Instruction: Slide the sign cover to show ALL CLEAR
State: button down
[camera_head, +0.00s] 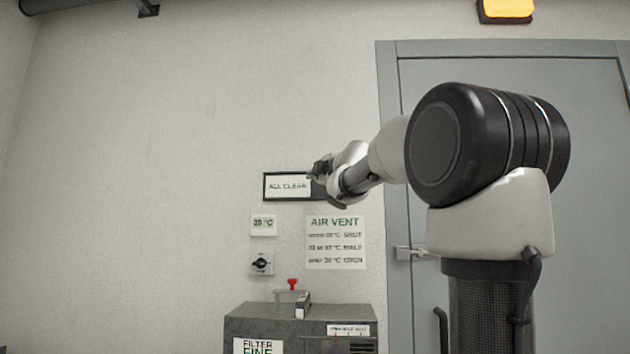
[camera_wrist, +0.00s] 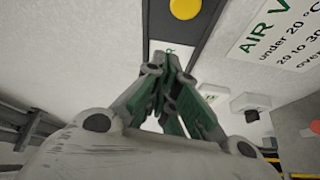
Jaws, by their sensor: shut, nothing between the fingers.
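The sign (camera_head: 288,187) is a dark-framed panel on the wall, and its white face reads ALL CLEAR in the head view. In the wrist view a small white part of the face (camera_wrist: 168,47) shows with the end of a letter. The dark sign cover (camera_wrist: 181,32) with a round yellow knob (camera_wrist: 185,8) lies beside that white part. My gripper (camera_head: 318,168) is at the right end of the sign and hides part of it. In the wrist view my gripper (camera_wrist: 172,58) is shut and empty, its tips close to the white face. Whether it touches is unclear.
An AIR VENT notice (camera_head: 335,242), a 35 °C display (camera_head: 263,224) and a rotary switch (camera_head: 262,263) are below the sign. A grey cabinet (camera_head: 262,324) with a red-topped valve (camera_head: 292,284) stands lower. A grey door (camera_head: 585,200) is at right. The wall left is clear.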

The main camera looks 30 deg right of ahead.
jog(key=s+a, duration=0.1)
jog(key=s, duration=0.5)
jog(key=shift+f, duration=0.3)
jog(key=shift+s+a, duration=0.1)
jog(key=s+d+f+m+g+h, duration=0.3)
jog(key=d+f+m+g+h, duration=0.1)
jog(key=d+f+m, duration=0.5)
jog(key=s+a+f+m+g, duration=0.1)
jog(key=s+f+m+g, duration=0.3)
jog(key=f, duration=0.5)
jog(key=s+f+m+g, duration=0.1)
jog(key=s+f+g, duration=0.1)
jog(key=s+f, duration=0.65)
jog(key=s+a+f+m+g+y, duration=0.1)
jog(key=s+a+f+g+y, duration=0.3)
jog(key=s+a+f, duration=1)
notch_tip(320, 180, down, 4)
jog(key=shift+s+a+r+y, duration=0.1)
jog(key=shift+s+a+y, duration=0.1)
jog(key=shift+a+y, duration=0.9)
